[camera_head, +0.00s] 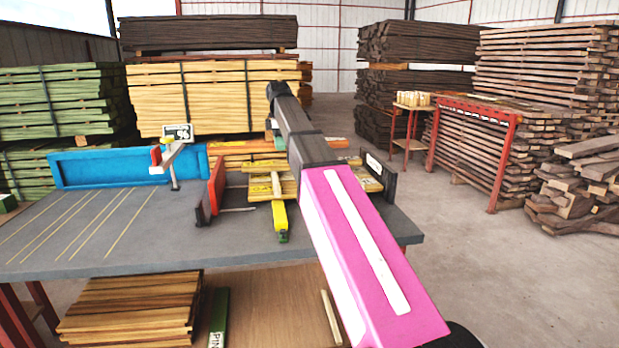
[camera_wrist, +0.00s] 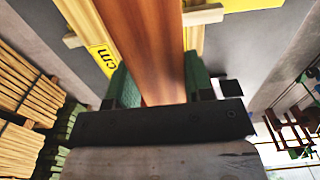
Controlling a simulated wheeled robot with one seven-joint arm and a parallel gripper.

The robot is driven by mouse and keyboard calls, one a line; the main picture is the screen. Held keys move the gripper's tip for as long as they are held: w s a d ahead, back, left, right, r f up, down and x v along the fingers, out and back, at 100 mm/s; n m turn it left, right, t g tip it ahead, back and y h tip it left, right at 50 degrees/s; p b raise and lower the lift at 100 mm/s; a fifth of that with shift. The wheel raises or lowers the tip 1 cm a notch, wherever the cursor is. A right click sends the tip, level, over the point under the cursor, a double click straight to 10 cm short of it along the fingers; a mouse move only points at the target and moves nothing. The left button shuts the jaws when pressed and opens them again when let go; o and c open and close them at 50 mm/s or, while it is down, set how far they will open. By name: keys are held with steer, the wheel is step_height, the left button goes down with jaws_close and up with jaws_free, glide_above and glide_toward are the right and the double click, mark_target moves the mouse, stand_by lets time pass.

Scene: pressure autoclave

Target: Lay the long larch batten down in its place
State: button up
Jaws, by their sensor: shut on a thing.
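A long reddish-brown batten (camera_wrist: 145,38) fills the middle of the wrist view. My gripper (camera_wrist: 158,88) is shut on it, a green finger pad on each side. The near end of the batten is hidden by the gripper body. Pale yellow wood flanks it, and a yellow strip marked "cm" (camera_wrist: 101,60) lies to its left. In the head view my pink and dark arm reaches over the grey bench (camera_head: 130,220); the gripper's fingers and its hold on the batten cannot be made out there. Whether the batten touches what lies below is unclear.
Yellow and orange timber pieces (camera_head: 262,193) lie between a red upright (camera_head: 216,184) and a dark upright (camera_head: 378,175). A blue fence (camera_head: 110,167) and a number sign (camera_head: 178,132) stand behind. A wood stack (camera_head: 130,308) sits below.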

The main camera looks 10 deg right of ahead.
steer(key=shift+s+d+f, duration=0.4)
steer(key=shift+d+f, duration=1.35)
steer(key=shift+s+d+f, duration=0.4)
steer(key=shift+d+f, duration=1.3)
steer(key=shift+s+d+f, duration=0.4)
steer(key=shift+d+f, duration=1.35)
steer(key=shift+f, duration=0.1)
steer(key=shift+f, duration=0.3)
steer(key=shift+f, duration=0.2)
steer(key=o, duration=1.2)
steer(key=shift+c, duration=0.2)
step_height(320, 180, up, 13)
